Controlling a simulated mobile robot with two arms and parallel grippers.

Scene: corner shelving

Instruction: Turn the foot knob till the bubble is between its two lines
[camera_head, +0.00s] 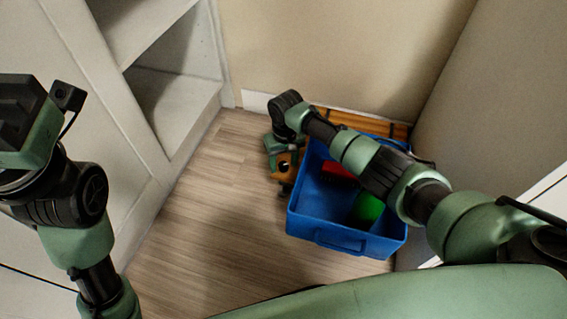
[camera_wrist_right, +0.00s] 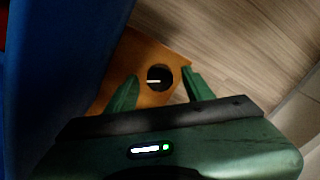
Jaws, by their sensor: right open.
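The foot knob (camera_wrist_right: 160,78) is a round black disc with a short pale mark, set on an orange-brown piece (camera_wrist_right: 140,62) in the right wrist view. My right gripper (camera_wrist_right: 161,87) is open, with one green finger on each side of the knob; I cannot tell if they touch it. In the head view, my right gripper (camera_head: 284,150) is over the orange piece (camera_head: 285,172) beside the blue crate. The bubble and its two lines cannot be made out. My left gripper's body (camera_head: 38,135) is at the left edge, its fingers not visible.
A blue crate (camera_head: 318,226) holds a red and a green thing and stands close to the right of the orange piece. Orange slats (camera_head: 385,126) lie along the back wall. White shelving (camera_head: 185,100) stands left. The wooden floor (camera_head: 205,235) in between is clear.

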